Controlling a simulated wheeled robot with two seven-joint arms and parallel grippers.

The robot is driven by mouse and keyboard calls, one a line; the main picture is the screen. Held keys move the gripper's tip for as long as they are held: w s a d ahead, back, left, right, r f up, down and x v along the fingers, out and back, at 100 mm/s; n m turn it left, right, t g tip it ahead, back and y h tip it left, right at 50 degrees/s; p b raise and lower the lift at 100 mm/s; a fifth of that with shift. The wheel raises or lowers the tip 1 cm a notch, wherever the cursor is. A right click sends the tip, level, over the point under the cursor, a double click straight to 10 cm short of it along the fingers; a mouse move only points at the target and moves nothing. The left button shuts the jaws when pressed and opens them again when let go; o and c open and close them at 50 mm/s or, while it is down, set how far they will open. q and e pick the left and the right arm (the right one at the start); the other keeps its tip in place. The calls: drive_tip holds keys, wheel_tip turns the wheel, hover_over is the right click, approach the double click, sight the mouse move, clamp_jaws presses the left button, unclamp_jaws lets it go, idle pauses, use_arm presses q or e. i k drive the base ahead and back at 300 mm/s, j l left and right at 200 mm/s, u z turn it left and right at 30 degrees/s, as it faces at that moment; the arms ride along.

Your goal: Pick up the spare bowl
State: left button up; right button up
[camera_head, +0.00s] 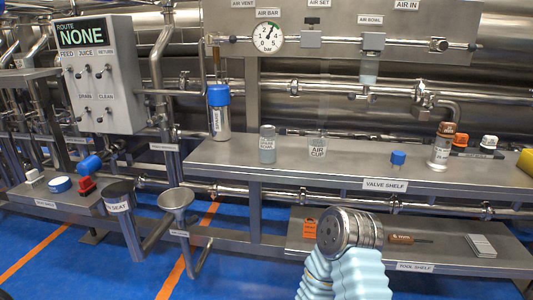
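A small grey, translucent cup (267,144) stands upright on the valve shelf, left of centre. Its two-line label is too small to read surely, but it looks like the spare bowl. Another clear bowl (369,72) hangs under the AIR BOWL fitting (372,42) on the panel above. A sleeved arm of mine with a round metal end rises at the bottom, right of centre, below the shelf. No gripper fingers show, and nothing touches the grey cup.
Pipes run behind. A lower tool shelf (450,254) holds an orange tag (309,229) and a white block (481,245).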

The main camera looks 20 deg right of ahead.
sight(268, 139)
drive_tip(key=i+j+z, duration=0.1)
drive_tip(key=j, duration=0.25)
drive_tip(key=i+j+z, duration=0.25)
drive_tip(key=i+j, duration=0.15)
drive_tip(key=j, duration=0.3)
drive_tip(key=i+j+z, duration=0.1)
drive_tip(key=j, duration=0.3)
drive_tip(key=i+j+z, duration=0.1)
drive_tip(key=j, duration=0.3)
